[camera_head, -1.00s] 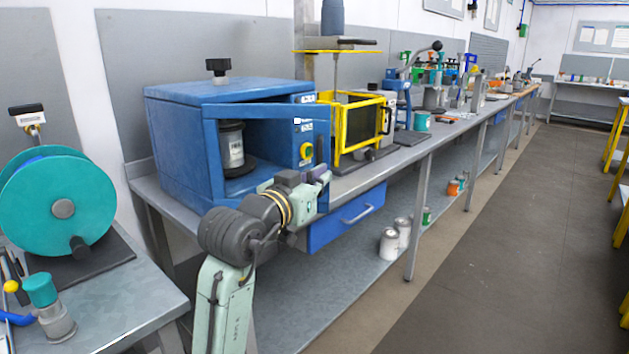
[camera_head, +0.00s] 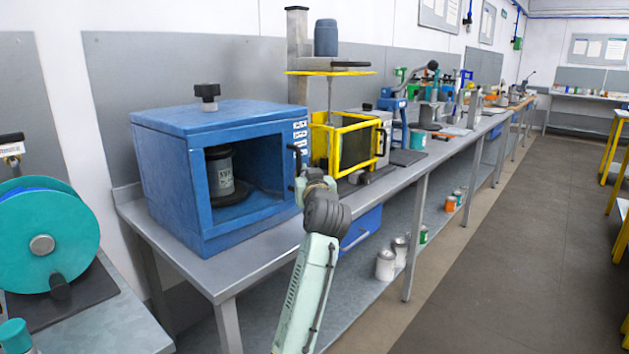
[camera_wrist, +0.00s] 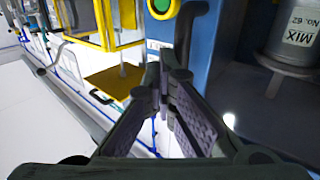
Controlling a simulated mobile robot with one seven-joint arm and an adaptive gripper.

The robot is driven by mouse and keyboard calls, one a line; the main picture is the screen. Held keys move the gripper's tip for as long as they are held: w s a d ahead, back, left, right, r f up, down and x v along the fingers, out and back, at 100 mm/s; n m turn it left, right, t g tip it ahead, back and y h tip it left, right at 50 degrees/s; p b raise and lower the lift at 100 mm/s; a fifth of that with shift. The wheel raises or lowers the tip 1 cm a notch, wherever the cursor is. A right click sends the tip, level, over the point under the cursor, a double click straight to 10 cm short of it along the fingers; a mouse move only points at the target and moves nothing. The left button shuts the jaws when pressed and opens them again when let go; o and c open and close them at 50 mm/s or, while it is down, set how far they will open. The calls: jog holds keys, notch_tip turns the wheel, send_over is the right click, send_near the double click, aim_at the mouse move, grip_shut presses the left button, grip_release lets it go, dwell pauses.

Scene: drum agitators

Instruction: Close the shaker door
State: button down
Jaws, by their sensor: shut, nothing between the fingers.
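The shaker is a blue box (camera_head: 205,118) on the bench at left in the head view. Its blue-framed door (camera_head: 200,205) lies along or very near the front; I cannot tell whether it is fully flush or latched. A dark upright handle (camera_head: 297,160) is at the door's right side, and shows in the wrist view (camera_wrist: 184,35). A labelled can (camera_head: 220,172) stands inside, seen through the door's opening. My gripper (camera_wrist: 168,75) is shut and empty, close to the handle and the front panel; contact is unclear. In the head view my wrist partly covers this spot.
A yellow-framed machine (camera_head: 355,145) stands just right of the shaker. A blue drawer (camera_head: 362,228) is under the bench, partly behind my arm. A teal reel (camera_head: 60,225) stands on a table at far left. The floor aisle (camera_head: 490,250) at right is clear.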

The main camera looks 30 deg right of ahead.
jog(key=shift+w+n+t+y, duration=0.3)
jog(key=shift+w+n+y, duration=0.45)
jog(key=shift+w, duration=0.65)
jog(key=shift+s+d, duration=0.1)
